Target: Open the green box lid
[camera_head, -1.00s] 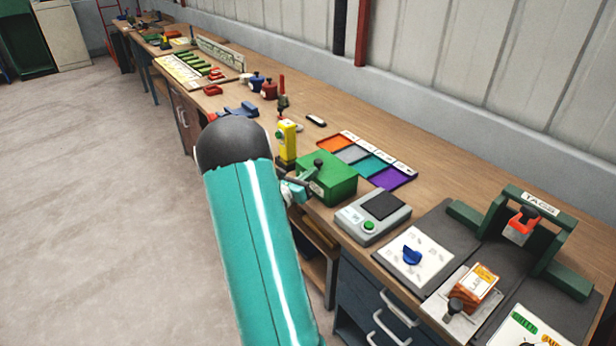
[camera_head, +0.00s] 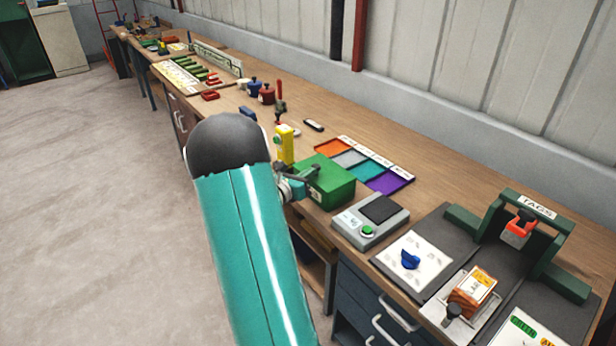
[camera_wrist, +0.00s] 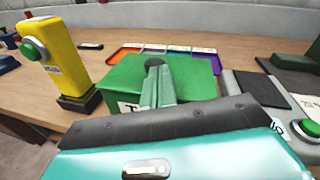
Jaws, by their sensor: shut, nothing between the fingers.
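The green box (camera_head: 333,187) stands on the bench with its lid down. In the wrist view, the box's green top (camera_wrist: 200,72) fills the middle. A dark round knob (camera_wrist: 154,62) shows at the top of the lid, just beyond my fingertips. My gripper (camera_head: 312,169) is at the left side of the box top in the head view, small and partly hidden by my arm. In the wrist view, my gripper (camera_wrist: 157,80) is shut and empty, its fingers reaching over the lid towards the knob. I cannot tell whether they touch it.
A yellow post with a button (camera_wrist: 40,50) stands close left of the box. A grey scale with a green button (camera_head: 368,224) stands close right. Coloured trays (camera_head: 385,180) lie behind the box. A tag stand (camera_head: 540,235) is farther right. Open floor lies left of the bench.

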